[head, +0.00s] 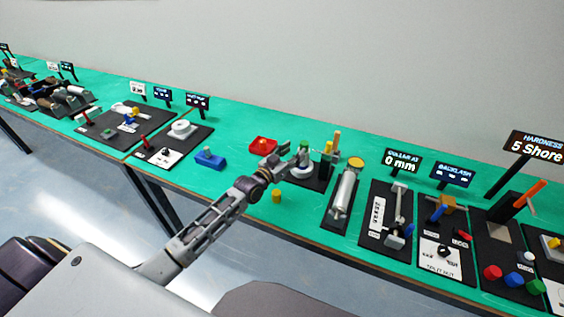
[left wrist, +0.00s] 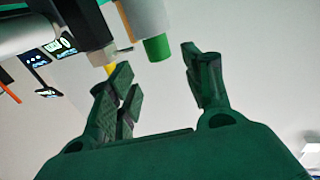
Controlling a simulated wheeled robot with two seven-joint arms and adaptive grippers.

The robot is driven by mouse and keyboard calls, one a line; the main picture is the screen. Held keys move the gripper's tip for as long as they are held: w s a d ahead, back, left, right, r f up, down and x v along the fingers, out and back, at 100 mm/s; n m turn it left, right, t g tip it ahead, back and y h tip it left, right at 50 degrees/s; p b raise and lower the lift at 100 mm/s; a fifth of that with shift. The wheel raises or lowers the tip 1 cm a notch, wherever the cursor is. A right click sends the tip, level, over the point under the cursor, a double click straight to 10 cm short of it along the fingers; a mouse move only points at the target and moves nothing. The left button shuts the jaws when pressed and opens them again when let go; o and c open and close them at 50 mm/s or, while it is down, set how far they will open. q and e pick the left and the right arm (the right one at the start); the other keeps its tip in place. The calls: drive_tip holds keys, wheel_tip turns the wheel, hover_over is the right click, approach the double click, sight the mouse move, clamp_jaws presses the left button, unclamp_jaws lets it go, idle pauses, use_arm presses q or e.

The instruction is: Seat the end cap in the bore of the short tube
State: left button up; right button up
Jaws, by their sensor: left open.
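A pale upright tube (head: 302,156) with a green top (head: 304,146) stands on a dark board behind my left gripper (head: 298,164). In the left wrist view, which looks upside down, the pale tube (left wrist: 146,19) and its green end (left wrist: 157,48) show ahead, lined up with the gap between the fingers of my left gripper (left wrist: 160,80). That gripper is open, with nothing visibly clamped. I cannot tell whether the green end is the end cap or whether this is the short tube. A small yellow cylinder (head: 276,196) stands on the table in front. My right gripper is not in view.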

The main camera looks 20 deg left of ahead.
use_arm(q)
drive_tip(key=shift+v, duration=2.95)
drive_tip(key=shift+s+a, duration=0.1)
